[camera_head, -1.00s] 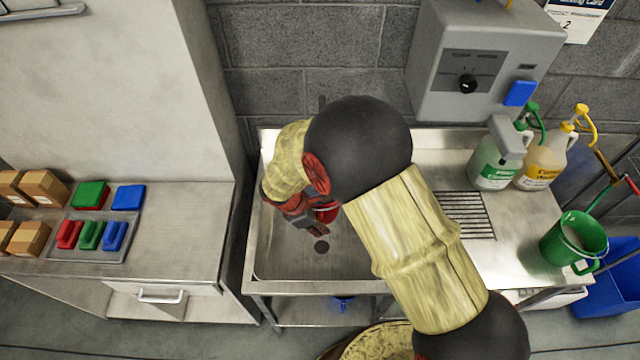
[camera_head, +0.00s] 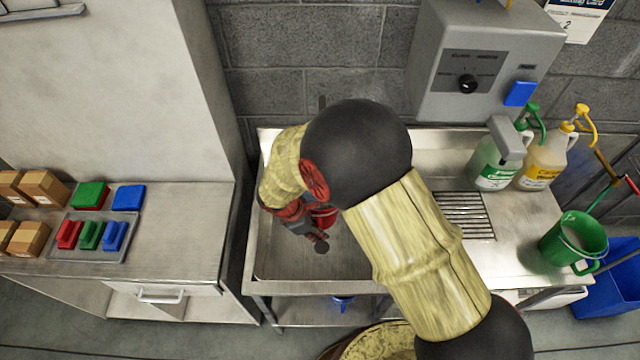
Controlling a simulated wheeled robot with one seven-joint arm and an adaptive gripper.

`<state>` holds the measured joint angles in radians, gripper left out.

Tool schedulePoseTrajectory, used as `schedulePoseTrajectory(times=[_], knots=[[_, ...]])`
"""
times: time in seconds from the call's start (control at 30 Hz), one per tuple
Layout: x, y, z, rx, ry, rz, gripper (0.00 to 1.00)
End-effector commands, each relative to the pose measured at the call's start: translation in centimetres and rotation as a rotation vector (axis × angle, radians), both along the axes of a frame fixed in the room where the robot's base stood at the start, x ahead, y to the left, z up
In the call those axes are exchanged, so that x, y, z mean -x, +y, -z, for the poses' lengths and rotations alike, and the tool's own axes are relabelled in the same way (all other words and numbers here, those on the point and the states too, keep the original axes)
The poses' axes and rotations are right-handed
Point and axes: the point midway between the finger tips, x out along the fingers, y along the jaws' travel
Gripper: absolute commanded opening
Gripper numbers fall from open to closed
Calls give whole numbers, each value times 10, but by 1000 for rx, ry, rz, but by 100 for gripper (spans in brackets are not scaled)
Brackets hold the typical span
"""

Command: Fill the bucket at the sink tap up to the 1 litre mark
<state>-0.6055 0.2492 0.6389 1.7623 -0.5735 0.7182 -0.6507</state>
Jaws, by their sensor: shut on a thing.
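A green bucket (camera_head: 572,240) with a handle stands upright on the right end of the steel drainboard, apart from my gripper. Its litre marks are not readable here.
Green-labelled (camera_head: 494,172) and yellow-labelled (camera_head: 541,165) pump bottles stand behind the drain grille (camera_head: 464,216). A grey dispenser box (camera_head: 480,70) with a black knob hangs above. Left is a counter with cartons and coloured pads (camera_head: 90,235). A blue bin (camera_head: 610,285) is at right.

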Motion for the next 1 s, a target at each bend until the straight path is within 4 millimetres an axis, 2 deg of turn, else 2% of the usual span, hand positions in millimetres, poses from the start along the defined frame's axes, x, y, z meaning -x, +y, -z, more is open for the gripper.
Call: schedulePoseTrajectory(times=[0.7,0.83,1.0], knots=[[101,34,-2,-2,-3,-5,0],[110,35,-2,-2,-3,-3,0],[112,36,-2,-2,-3,0,0]])
